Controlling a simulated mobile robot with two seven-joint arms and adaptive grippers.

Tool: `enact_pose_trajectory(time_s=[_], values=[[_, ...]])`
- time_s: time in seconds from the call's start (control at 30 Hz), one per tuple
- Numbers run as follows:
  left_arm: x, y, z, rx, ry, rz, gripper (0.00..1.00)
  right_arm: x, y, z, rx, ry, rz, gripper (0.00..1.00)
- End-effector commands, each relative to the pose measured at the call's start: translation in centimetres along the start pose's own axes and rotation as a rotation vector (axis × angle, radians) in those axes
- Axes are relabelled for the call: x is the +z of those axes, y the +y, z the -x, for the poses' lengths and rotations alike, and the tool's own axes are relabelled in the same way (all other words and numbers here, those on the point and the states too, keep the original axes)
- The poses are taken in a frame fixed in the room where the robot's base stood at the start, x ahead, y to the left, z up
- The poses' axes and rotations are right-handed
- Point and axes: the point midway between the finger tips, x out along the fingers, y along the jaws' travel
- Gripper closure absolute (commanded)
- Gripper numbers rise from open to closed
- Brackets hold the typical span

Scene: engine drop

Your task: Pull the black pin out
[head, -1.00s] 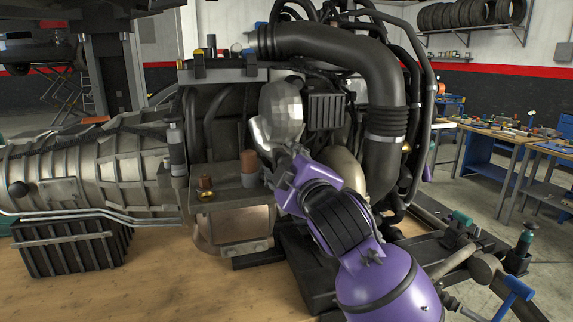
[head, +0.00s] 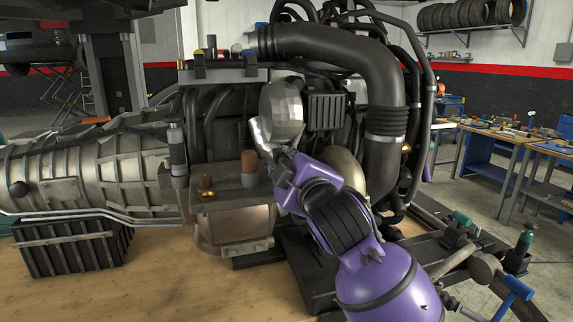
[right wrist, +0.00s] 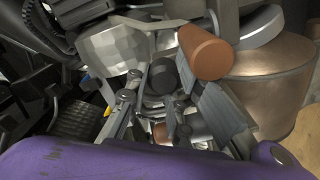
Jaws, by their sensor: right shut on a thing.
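A short black cylinder, which looks like the black pin (right wrist: 162,77), shows between the fingers in the right wrist view. My right gripper (right wrist: 172,95) is closed around it, with a finger on each side. In the head view, my right gripper (head: 262,142) is in front of the engine (head: 240,110), just right of a copper-brown cylinder (head: 249,168). The pin is hidden there by the gripper. How far the pin sits in its hole cannot be told. My left gripper is not in view.
The copper-brown cylinder (right wrist: 207,52) stands close beside the fingers in the right wrist view. A faceted grey part (head: 282,112) and a thick black hose (head: 385,110) are near the right gripper. A black crate (head: 70,250) is at the left.

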Motion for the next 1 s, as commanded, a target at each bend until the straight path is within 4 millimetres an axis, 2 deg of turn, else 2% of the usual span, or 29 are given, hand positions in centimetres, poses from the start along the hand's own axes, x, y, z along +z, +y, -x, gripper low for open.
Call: enact_pose_trajectory(time_s=[0.03, 0.37, 1.0], values=[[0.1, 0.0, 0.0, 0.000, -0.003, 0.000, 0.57, 0.5, -0.6, -0.1, -0.012, -0.010, -0.001, 1.00], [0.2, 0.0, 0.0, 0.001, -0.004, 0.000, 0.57, 0.7, -0.9, -0.1, -0.018, -0.013, -0.003, 1.00], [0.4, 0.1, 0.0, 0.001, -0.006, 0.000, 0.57, 0.9, -1.4, 1.4, -0.027, -0.017, -0.005, 1.00]])
